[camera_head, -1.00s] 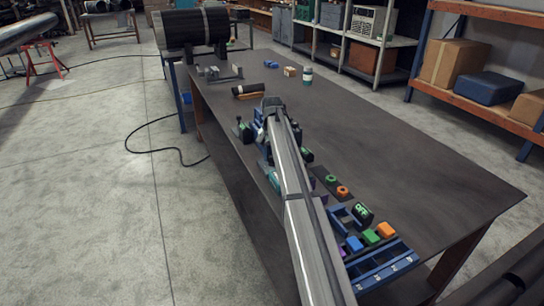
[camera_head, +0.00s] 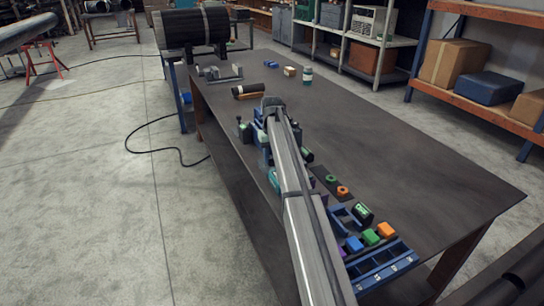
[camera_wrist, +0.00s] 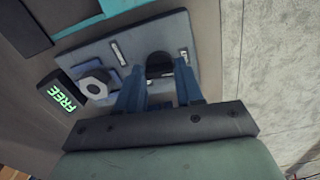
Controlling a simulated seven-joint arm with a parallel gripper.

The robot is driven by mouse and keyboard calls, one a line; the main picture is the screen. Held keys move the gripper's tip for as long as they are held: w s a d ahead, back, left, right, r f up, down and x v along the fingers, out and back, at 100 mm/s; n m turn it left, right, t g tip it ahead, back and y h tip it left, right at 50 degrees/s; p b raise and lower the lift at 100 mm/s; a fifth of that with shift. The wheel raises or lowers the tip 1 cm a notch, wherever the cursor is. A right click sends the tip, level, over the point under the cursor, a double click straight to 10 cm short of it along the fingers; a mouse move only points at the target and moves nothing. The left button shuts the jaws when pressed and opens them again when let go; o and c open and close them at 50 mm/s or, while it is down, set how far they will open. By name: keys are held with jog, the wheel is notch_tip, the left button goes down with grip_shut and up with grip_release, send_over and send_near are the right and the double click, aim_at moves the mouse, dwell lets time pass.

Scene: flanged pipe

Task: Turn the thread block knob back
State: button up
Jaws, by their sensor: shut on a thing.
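The thread block (camera_wrist: 105,57) is a blue-grey plate in the wrist view, with small labelled strips on it. Its dark round knob (camera_wrist: 159,62) stands near the plate's middle right. My gripper (camera_wrist: 158,78) is at the knob, with its two blue fingers on either side, shut on it. A light hexagonal nut-like part (camera_wrist: 95,83) sits to the left on the block. A small black display (camera_wrist: 62,91) beside it reads "FREE" in green. In the head view my arm covers most of the block.
In the head view, colored blocks (camera_head: 371,237) and a blue rack (camera_head: 383,271) are at the table's near right. Green and orange nuts (camera_head: 337,185) lie right of my arm. The right side of the table (camera_head: 410,160) is clear.

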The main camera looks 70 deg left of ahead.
jog(key=shift+n, duration=0.6)
jog(key=o, duration=1)
jog(key=shift+o, duration=0.2)
notch_tip(320, 180, up, 14)
jog(key=shift+f, duration=0.1)
dwell(0.5)
